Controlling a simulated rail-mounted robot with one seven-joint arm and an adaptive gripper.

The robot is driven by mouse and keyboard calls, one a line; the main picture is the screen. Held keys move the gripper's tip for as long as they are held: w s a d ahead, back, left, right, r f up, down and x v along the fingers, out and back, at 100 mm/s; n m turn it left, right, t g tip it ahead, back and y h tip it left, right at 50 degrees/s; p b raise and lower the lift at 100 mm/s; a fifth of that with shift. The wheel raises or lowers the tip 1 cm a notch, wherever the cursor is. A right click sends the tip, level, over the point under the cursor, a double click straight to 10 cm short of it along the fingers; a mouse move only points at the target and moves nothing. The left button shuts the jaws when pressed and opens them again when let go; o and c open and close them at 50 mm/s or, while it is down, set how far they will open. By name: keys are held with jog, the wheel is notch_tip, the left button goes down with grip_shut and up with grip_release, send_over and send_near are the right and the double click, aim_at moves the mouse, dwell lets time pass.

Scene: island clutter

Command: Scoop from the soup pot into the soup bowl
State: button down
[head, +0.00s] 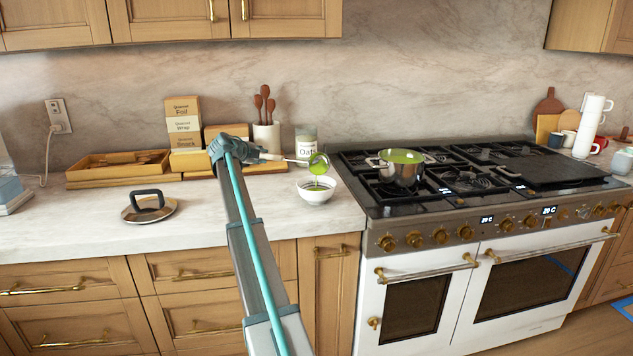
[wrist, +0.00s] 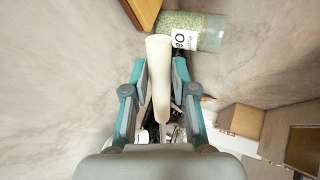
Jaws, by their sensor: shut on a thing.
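My gripper (head: 240,153) is shut on the pale handle of a ladle (head: 318,163), left of the soup bowl. In the wrist view, the cream handle (wrist: 158,75) stands between the two fingers of my gripper (wrist: 160,72). The ladle's metal cup is tilted above the white soup bowl (head: 316,194), with green soup in and below it. Green soup (head: 317,182) also shows inside the bowl, which stands upright on the counter. The soup pot (head: 401,174), full of green soup, stands uncovered on the stove's left part.
A pot lid (head: 150,207) lies on the counter at left. Behind my gripper stand labelled boxes (head: 183,125), a utensil crock (head: 266,137) and an oats jar (head: 306,144); the jar (wrist: 205,32) is near the handle in the wrist view. A wooden tray (head: 118,166) sits further left.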

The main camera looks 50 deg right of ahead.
jog(key=shift+f+b, duration=0.1)
jog(key=shift+b, duration=0.7)
jog(key=shift+a+r+b, duration=0.1)
jog(key=shift+r+b, duration=0.1)
jog(key=shift+b, duration=0.1)
jog(key=shift+a+f+t+h+b, duration=0.15)
jog(key=shift+h+b, duration=0.15)
jog(key=shift+b, duration=0.55)
jog(key=shift+d+t+h+b, duration=0.15)
jog(key=shift+h+b, duration=0.15)
jog(key=shift+b, duration=0.5)
jog(key=h+b, duration=0.1)
jog(key=b, duration=0.3)
jog(key=h+b, duration=0.1)
jog(key=b, duration=0.3)
jog(key=shift+s+a+t, duration=0.15)
jog(key=shift+a+t, duration=0.15)
jog(key=shift+a, duration=0.1)
jog(key=shift+r+b, duration=0.3)
jog(key=shift+b, duration=0.05)
